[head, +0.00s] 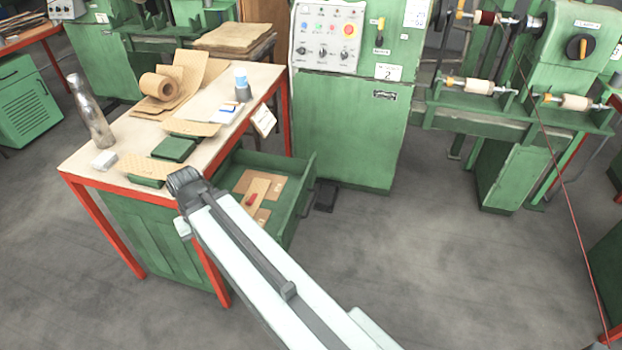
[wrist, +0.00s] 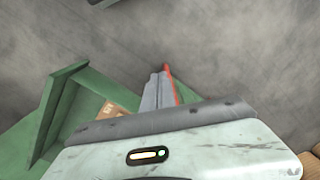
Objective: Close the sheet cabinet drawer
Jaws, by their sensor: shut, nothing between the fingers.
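The sheet cabinet drawer (head: 301,200) is green and stands pulled out to the right from under the worktable in the head view. Cardboard sheets and a small red item lie inside it. The green cabinet (head: 150,240) sits below the tabletop. My gripper (head: 182,180) is at the table's near edge, left of the open drawer, and my arm hides part of the drawer. In the wrist view, the grey fingers of my gripper (wrist: 158,92) are together with nothing between them, and the drawer (wrist: 62,95) shows at left, apart from them.
The worktable (head: 80,165) has red legs and carries a metal bottle (head: 92,112), a paper roll (head: 160,88) and green blocks. A green control cabinet (head: 345,130) stands behind the drawer. Winding machines (head: 510,165) are at right.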

